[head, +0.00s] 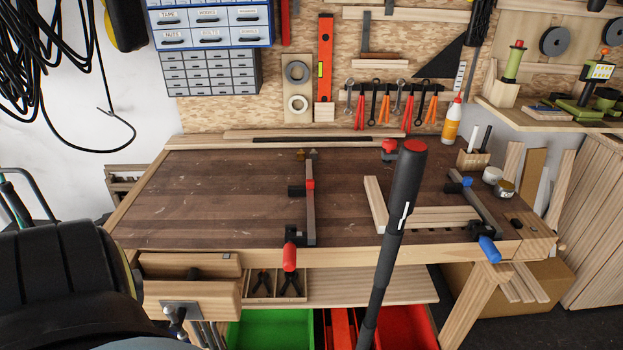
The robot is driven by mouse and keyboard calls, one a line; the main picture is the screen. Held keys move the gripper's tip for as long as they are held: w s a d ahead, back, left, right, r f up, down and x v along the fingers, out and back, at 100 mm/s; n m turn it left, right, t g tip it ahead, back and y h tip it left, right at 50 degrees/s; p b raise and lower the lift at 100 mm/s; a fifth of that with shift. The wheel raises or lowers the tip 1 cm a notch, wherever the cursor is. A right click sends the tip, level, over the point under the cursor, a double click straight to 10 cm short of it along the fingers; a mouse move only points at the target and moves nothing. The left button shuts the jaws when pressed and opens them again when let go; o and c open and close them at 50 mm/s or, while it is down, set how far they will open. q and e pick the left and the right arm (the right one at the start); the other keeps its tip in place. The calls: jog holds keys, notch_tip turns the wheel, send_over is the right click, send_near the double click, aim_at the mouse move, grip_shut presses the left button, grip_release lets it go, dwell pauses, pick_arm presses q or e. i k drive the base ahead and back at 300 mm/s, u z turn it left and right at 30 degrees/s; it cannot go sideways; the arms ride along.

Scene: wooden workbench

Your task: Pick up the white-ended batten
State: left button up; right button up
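Pale wooden battens lie on the right part of the workbench (220,205). One short batten (376,203) runs front to back, and several parallel battens (440,217) lie crosswise to its right. I cannot make out a white end on any of them; the dark pole in front hides part of this group. Neither my left nor my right gripper is in view.
A dark red-topped pole (395,210) stands in the foreground. A red-handled clamp (310,205) and a blue-handled clamp (475,205) lie on the bench. A glue bottle (453,121) stands at the back. The bench's left half is mostly clear.

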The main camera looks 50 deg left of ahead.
aim_at(380, 216)
jog(key=u, duration=1.25)
jog(key=i, duration=1)
